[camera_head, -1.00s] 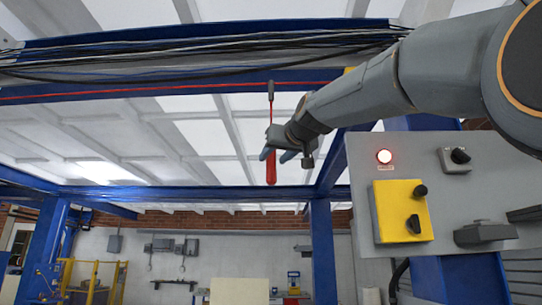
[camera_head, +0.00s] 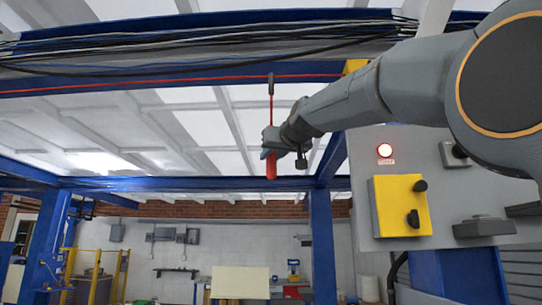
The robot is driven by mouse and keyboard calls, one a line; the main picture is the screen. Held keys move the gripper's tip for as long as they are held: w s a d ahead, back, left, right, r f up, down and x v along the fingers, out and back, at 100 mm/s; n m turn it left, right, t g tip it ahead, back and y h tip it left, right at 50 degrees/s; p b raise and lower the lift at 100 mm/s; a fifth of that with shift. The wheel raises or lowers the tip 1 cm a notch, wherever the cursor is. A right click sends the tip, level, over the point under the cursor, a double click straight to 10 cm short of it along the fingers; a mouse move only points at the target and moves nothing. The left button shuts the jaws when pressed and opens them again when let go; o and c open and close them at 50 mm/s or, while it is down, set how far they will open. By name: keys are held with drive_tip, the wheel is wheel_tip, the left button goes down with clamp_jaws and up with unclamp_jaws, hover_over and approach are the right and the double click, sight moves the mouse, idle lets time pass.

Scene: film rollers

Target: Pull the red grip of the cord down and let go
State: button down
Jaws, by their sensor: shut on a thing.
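The red grip (camera_head: 271,168) hangs upright at the end of a thin cord (camera_head: 271,108) below the blue overhead beam, left of my arm. My gripper (camera_head: 268,146) reaches in from the right and is shut on the upper part of the red grip. The grip's lower end sticks out below the fingers. The fingers hide its upper part, and their far side is not visible.
A long red line (camera_head: 150,84) runs along the blue beam (camera_head: 45,185), with black cables above. The space below the grip is clear.

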sight(273, 167)
drive_tip(key=shift+f, duration=0.15)
wheel_tip(273, 167, down, 4)
drive_tip(key=b, duration=0.5)
drive_tip(key=shift+f, duration=0.2)
drive_tip(key=c, duration=1.5)
unclamp_jaws()
drive_tip(key=shift+r, duration=0.1)
drive_tip(key=shift+b+v, duration=1.75)
drive_tip(key=shift+v, duration=2.15)
